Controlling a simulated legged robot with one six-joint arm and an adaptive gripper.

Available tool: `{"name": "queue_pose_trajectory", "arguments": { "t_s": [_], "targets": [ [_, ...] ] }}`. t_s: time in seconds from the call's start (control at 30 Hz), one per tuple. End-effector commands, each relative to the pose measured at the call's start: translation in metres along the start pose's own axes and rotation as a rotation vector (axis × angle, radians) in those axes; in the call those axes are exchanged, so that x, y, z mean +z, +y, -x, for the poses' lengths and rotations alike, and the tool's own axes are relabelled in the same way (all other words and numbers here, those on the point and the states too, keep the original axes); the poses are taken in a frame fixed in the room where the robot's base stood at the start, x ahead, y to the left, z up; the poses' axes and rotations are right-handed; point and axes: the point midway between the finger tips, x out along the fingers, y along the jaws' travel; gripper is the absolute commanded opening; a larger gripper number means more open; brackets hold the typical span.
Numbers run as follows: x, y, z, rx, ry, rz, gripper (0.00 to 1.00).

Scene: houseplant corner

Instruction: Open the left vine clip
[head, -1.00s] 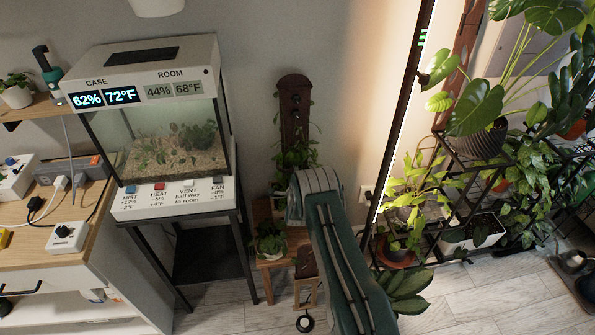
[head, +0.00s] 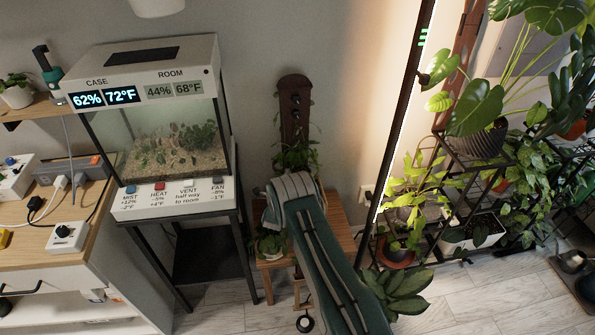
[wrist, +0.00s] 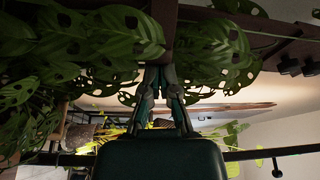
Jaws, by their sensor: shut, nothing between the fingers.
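A tall dark wooden plank (head: 293,118) stands against the wall in the head view, with small dark knobs on its front and a leafy vine (head: 296,156) at its lower part. I cannot make out the left vine clip for certain in either view. In the wrist view my gripper (wrist: 161,70) is shut and empty, its fingertips close to a dark brown post (wrist: 163,22) among holed leaves (wrist: 120,30). I cannot tell whether they touch the post. In the head view my arm hides the gripper.
A glass case (head: 160,135) on a dark stand is left of the plank. A wooden stool (head: 338,222) with a potted plant (head: 270,243) is below it. A black rack (head: 440,215) of plants fills the right. Dark knobs (wrist: 289,66) show at right in the wrist view.

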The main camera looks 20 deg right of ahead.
Motion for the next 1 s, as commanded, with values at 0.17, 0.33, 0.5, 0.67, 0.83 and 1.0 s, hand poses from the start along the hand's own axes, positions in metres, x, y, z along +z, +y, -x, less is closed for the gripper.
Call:
{"name": "queue_pose_trajectory", "arguments": {
  "t_s": [0.17,0.33,0.5,0.67,0.83,1.0],
  "targets": [
    [0.014,-0.003,0.006,0.0,-0.002,0.0,0.0],
    [0.028,-0.005,0.008,-0.001,-0.002,0.0,0.0],
    [0.04,-0.007,0.009,-0.001,0.0,-0.001,0.0],
    [0.048,-0.009,0.009,-0.001,-0.001,-0.001,0.0],
    [0.053,-0.009,0.008,0.0,0.0,-0.001,0.0],
    [0.055,-0.01,0.007,0.0,0.0,-0.001,0.0]
  ]
}}
